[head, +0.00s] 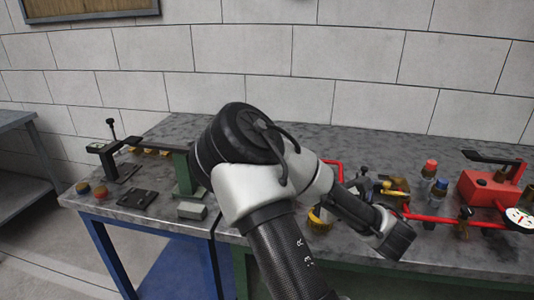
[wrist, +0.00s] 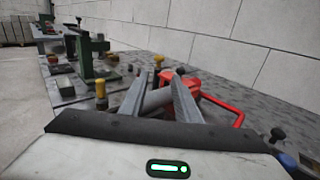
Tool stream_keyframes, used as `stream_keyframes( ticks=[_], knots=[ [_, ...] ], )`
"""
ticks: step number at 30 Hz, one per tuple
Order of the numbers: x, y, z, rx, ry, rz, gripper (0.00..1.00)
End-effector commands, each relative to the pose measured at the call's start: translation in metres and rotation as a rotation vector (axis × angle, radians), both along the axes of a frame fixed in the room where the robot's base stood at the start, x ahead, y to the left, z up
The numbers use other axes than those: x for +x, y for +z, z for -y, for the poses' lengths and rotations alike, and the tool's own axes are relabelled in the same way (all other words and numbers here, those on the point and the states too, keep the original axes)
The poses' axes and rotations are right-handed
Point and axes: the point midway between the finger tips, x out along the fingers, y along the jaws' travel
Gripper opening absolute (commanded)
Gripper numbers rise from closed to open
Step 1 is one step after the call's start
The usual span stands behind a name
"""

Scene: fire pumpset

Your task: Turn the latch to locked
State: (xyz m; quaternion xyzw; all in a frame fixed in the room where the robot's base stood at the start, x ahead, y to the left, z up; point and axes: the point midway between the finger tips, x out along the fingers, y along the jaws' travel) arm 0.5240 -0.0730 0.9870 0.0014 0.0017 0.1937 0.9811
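My gripper (wrist: 158,86) shows in the wrist view as two grey fingers spread apart. A grey cylinder (wrist: 157,99) shows between or just beyond them; I cannot tell whether they touch it. In the head view my arm covers the middle of the bench, and I cannot make out the fingers there. I cannot tell for sure which part is the latch. A red box (head: 489,190) with a black lever (head: 490,158) across its top stands at the right of the bench. A red part with a bent red bar (wrist: 220,103) is just right of the fingers in the wrist view.
The grey bench top (head: 440,150) runs along a block wall. Red pipework (head: 430,219), a white gauge (head: 519,218) and small valves crowd the right. A green stand (head: 185,175) and a dark plate (head: 138,199) are on the left. A yellow-topped post (wrist: 100,92) stands left of the fingers.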

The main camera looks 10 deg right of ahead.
Motion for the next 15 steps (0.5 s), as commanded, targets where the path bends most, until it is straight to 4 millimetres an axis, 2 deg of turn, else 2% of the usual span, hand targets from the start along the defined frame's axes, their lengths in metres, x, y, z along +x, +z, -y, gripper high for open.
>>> stream_keyframes(
  ticks=[11,15],
  knots=[
    [0.025,0.002,-0.012,-0.011,0.008,-0.002,0.29],
    [0.051,0.001,-0.025,-0.009,0.012,0.002,0.29]
  ],
)
